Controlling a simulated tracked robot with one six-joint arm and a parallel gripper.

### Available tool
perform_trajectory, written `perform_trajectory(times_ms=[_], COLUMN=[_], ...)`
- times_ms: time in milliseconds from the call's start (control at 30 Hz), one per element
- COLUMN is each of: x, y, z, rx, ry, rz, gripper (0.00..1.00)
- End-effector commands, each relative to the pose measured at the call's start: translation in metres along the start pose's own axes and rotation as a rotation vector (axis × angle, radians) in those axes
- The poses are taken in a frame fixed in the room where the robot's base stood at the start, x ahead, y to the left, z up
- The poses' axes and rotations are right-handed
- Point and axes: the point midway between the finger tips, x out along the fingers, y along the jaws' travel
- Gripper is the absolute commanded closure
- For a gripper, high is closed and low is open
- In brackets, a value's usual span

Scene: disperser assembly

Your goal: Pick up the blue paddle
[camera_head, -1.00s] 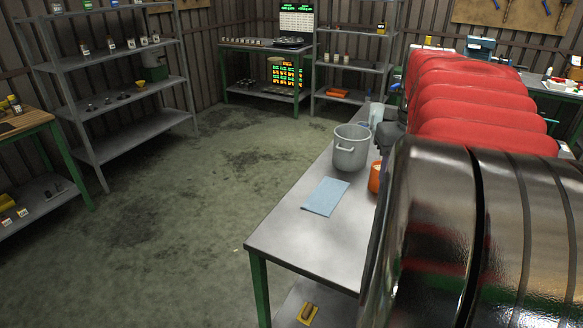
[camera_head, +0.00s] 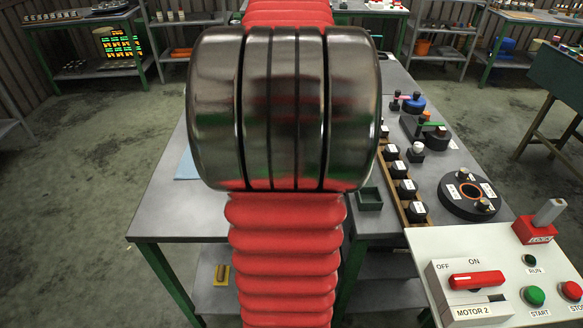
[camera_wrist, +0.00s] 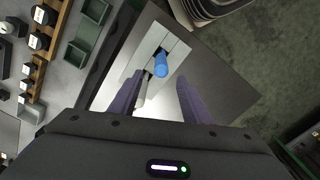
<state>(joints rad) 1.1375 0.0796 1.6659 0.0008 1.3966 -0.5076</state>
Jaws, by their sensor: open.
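A blue, rounded piece (camera_wrist: 160,66), which looks like the blue paddle, is near the top middle of the wrist view. It lies over a pale, light-coloured panel (camera_wrist: 172,48) with dark lines. A whitish rod-like piece (camera_wrist: 144,88) is just below and left of it. My gripper (camera_wrist: 159,80) has two purple fingers, spread apart, with the blue piece showing between and beyond their tips. The fingers do not visibly touch it. In the head view my arm hides the gripper and the paddle.
In the head view, a table (camera_head: 160,212) stands behind my arm, with a light blue sheet (camera_head: 187,166) partly hidden. To the right are a row of labelled black blocks (camera_head: 402,188), a round black fixture (camera_head: 468,193) and a control panel (camera_head: 500,270). Open floor lies at left.

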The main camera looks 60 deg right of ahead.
Motion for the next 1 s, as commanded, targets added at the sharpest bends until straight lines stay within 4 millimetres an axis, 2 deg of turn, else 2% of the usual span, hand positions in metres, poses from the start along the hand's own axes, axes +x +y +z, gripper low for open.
perform_trajectory(times_ms=[200,400,800,1000], x=[0.035,0.057,0.061,0.079], y=[-0.001,-0.001,-0.001,-0.002], z=[0.001,0.000,0.000,0.001], rx=[0.000,0.000,0.000,0.000], ry=[-0.003,-0.002,0.000,-0.002], rz=[-0.002,-0.001,0.000,-0.001], gripper=[0.57,0.57,0.57,0.57])
